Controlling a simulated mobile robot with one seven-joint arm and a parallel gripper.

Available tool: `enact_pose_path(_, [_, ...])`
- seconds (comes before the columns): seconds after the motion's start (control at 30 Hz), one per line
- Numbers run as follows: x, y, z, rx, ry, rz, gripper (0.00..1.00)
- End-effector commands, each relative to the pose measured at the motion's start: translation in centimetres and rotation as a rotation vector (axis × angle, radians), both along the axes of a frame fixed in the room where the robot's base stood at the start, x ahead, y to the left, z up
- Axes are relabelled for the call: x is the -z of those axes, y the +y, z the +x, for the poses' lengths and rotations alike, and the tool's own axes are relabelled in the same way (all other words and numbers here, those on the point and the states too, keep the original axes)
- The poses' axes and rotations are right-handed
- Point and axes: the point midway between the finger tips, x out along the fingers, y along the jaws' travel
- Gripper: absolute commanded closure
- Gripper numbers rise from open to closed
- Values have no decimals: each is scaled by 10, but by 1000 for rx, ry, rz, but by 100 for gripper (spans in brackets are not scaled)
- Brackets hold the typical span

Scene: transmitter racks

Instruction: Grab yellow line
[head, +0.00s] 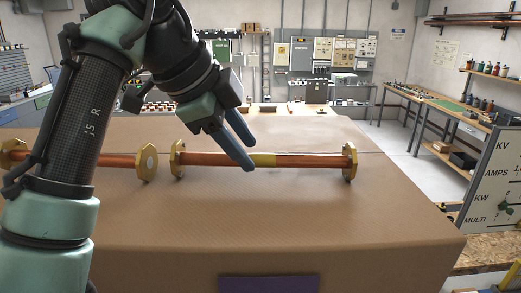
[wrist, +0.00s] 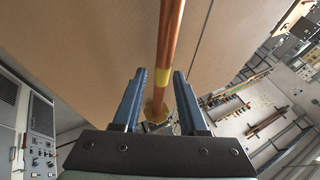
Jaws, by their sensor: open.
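The yellow line (head: 305,161) is a copper-coloured tube with a yellow band (head: 264,160) near its middle and a brass flange at each end. It lies across the brown-covered table in the head view. My gripper (head: 249,155) is open and empty, its blue fingers slanting down to the tube just left of the band. In the wrist view the tube (wrist: 169,35) runs lengthwise between the two open fingers (wrist: 160,74), with the yellow band (wrist: 163,78) near fingertip level. I cannot tell whether the fingers touch it or how far they reach around it.
A second copper tube (head: 116,160) with brass flanges lies to the left, partly hidden by my arm. The brown table (head: 300,215) is clear in front of the tubes. A meter panel (head: 493,185) stands at the right, with a workbench (head: 445,110) behind it.

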Motion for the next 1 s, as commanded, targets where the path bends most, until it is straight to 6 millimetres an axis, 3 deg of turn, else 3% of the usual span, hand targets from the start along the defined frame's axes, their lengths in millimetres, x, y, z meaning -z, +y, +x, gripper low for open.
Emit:
enact_pose_path(0.2, [18,-12,11,0,1,-1,58])
enact_pose_path(0.47, [23,-14,12,0,-1,0,58])
enact_pose_path(0.7, [23,-14,12,0,0,-1,97])
enact_pose_path(1.0, [24,-14,12,1,2,0,100])
